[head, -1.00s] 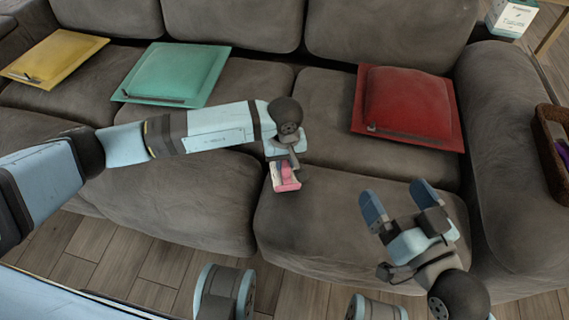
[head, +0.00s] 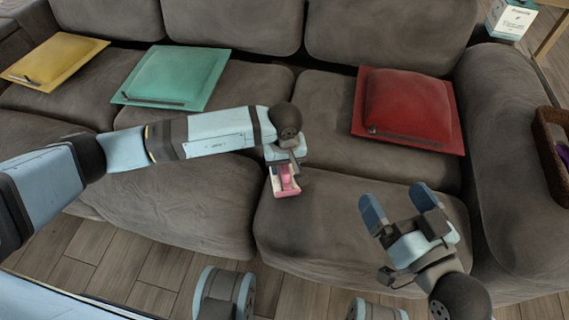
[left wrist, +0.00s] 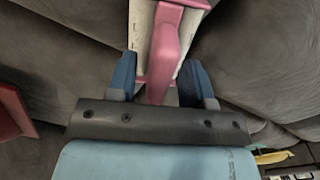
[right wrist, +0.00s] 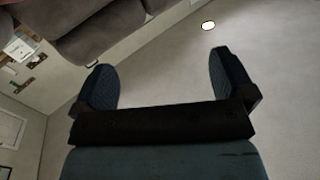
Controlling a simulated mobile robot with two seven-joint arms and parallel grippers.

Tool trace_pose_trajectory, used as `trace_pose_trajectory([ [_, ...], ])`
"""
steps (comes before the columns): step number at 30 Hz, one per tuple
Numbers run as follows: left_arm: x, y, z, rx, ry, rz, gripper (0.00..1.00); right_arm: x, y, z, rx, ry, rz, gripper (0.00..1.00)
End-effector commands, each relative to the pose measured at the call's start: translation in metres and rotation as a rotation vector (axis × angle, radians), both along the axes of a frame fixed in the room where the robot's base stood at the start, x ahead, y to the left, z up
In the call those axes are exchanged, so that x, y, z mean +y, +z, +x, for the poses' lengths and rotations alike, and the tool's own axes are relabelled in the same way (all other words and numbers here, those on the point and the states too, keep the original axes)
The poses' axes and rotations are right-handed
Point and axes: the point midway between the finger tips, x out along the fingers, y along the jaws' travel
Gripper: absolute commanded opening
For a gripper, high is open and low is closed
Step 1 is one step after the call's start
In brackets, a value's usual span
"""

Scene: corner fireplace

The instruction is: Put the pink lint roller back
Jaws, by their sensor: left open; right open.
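My right gripper (head: 400,205) is open and empty above the right front of the sofa.
A red cushion (head: 407,108), a teal cushion (head: 176,73) and a yellow cushion (head: 55,60) lie on the sofa (head: 200,195). A brown wicker basket (head: 550,150) is at the right edge. A white box (head: 510,18) stands behind the right armrest.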

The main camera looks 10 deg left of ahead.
Motion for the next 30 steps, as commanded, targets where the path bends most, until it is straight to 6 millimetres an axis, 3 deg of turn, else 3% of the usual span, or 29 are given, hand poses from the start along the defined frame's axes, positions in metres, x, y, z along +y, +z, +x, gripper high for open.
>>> trace_pose_trajectory([
  [9, 0.000, 0.071, 0.001, -0.005, -0.001, 0.000, 0.47, -0.002, 0.040, 0.000, -0.102, -0.037, 0.061, 1.00],
  [15, 0.000, 0.103, 0.001, -0.004, -0.001, 0.001, 0.47, -0.004, 0.054, -0.001, -0.148, -0.051, 0.083, 1.00],
  [21, 0.000, 0.116, 0.000, -0.002, 0.000, 0.001, 0.47, -0.004, 0.059, -0.002, -0.166, -0.058, 0.092, 1.00],
  [30, 0.000, 0.116, 0.000, -0.001, 0.000, -0.001, 0.47, -0.004, 0.058, -0.002, -0.167, -0.058, 0.093, 1.00],
])
